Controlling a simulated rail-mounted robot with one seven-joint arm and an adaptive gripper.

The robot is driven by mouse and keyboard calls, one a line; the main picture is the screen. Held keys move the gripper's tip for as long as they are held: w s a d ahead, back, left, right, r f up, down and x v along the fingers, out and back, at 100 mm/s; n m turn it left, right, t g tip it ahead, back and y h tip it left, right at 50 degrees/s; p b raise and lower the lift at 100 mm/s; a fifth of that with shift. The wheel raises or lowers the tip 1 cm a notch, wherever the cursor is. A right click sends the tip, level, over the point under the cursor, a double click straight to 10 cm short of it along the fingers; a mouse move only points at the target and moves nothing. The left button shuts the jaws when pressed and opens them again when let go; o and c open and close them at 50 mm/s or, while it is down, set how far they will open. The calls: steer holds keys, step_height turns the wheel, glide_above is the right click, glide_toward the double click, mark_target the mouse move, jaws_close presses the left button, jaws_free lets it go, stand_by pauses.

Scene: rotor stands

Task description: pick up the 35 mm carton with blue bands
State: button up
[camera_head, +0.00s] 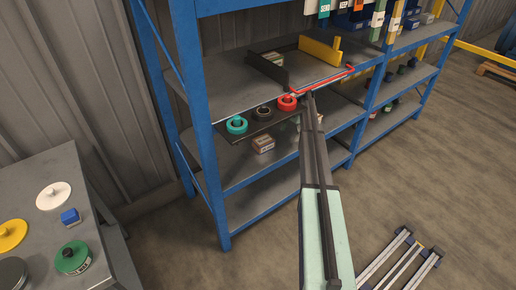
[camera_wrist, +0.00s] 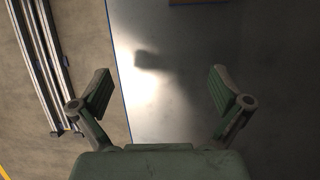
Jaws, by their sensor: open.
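My gripper (camera_wrist: 160,88) is open and empty in the wrist view, its two green-padded fingers spread wide over a bare grey surface (camera_wrist: 185,115) with a blue edge. A brownish thing (camera_wrist: 198,2) is cut off at the top of that view; I cannot tell what it is. In the head view my arm reaches to the rack, and the gripper cannot be made out there. A small carton (camera_head: 263,144) with a reddish-brown band sits on the rack's lower shelf. I cannot pick out a blue-banded carton with certainty; lettering is too small to read.
The blue-framed rack (camera_head: 205,130) holds teal, black and red round parts on a dark tray (camera_head: 240,135). A grey table (camera_head: 25,175) at left holds discs and a blue box (camera_head: 70,216). Metal rails (camera_head: 405,262) lie on the floor.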

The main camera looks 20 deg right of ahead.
mark_target(265, 139)
steer(key=shift+t, duration=0.3)
steer(key=w, duration=0.2)
steer(key=w+r, duration=0.1)
steer(key=w, duration=0.1)
steer(key=shift+w+d+r, duration=0.15)
steer(key=shift+w+d, duration=0.05)
steer(key=shift+w, duration=0.1)
steer(key=shift+w+a+r, duration=0.1)
steer(key=shift+a, duration=0.15)
steer(key=s+a, duration=0.1)
steer(key=a, duration=0.6)
steer(key=s+a+p, duration=0.1)
steer(key=a, duration=0.3)
steer(key=shift+s, duration=0.3)
steer(key=x, duration=0.5)
steer(key=shift+a, duration=0.15)
steer(key=c, duration=1.3)
